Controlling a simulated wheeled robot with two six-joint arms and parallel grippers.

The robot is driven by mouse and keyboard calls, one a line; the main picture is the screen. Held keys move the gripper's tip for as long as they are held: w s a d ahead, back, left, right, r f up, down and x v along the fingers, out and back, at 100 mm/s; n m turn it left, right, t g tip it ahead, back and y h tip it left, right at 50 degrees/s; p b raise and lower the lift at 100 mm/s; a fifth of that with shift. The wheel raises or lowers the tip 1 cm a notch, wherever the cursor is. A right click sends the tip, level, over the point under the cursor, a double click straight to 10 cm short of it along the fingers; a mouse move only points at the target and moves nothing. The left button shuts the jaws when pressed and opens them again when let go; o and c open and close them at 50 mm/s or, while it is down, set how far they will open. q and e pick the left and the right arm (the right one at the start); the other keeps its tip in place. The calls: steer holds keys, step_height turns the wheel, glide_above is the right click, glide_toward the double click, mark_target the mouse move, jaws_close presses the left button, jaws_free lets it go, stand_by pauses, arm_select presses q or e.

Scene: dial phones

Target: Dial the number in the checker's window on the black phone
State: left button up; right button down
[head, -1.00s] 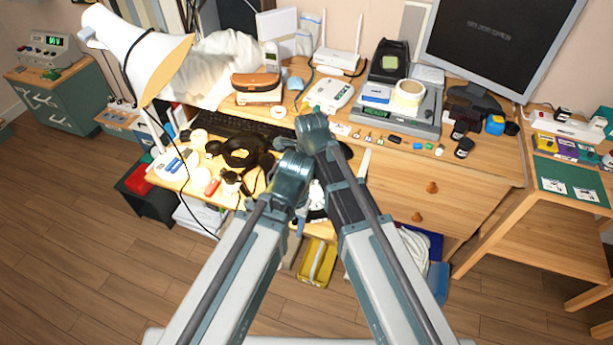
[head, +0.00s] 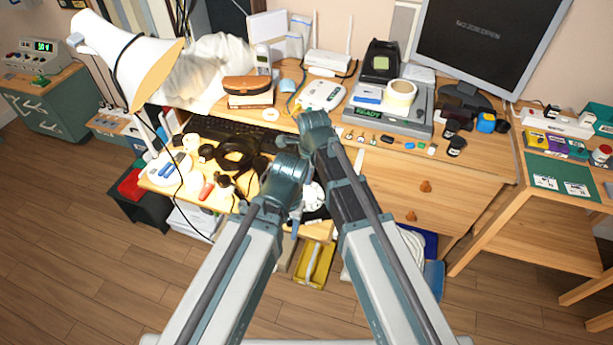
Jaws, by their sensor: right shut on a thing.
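My right gripper (head: 313,196) is low between my two arms, over the front of the desk, mostly covered by arm links. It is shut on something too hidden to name. My left arm folds down beside it, and its gripper is hidden. I cannot pick out the black phone for certain; a black part shows under the right gripper. A grey device with a green lit window reading READY (head: 368,114) stands at the back of the desk. Another instrument with a green lit window (head: 43,46) stands at far left, its digits too small to read surely.
A white lamp (head: 120,55) leans over the desk's left side. Black headphones (head: 235,155) and small items crowd the desk front. A white router (head: 328,62) and a monitor (head: 490,40) stand behind. A yellow tray (head: 314,264) is below. Wooden floor is clear at left.

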steer(key=shift+d, duration=0.2)
steer(key=shift+s+d+f, duration=0.1)
steer(key=shift+s+d, duration=0.1)
steer(key=shift+d, duration=0.3)
stand_by(0.4)
steer(key=shift+s+d+f+b, duration=0.2)
steer(key=shift+s+d+b, duration=0.1)
steer(key=shift+d, duration=0.25)
steer(key=shift+s+d+f, duration=0.25)
steer(key=shift+s+d, duration=0.1)
steer(key=shift+s, duration=0.1)
steer(key=shift+b, duration=0.3)
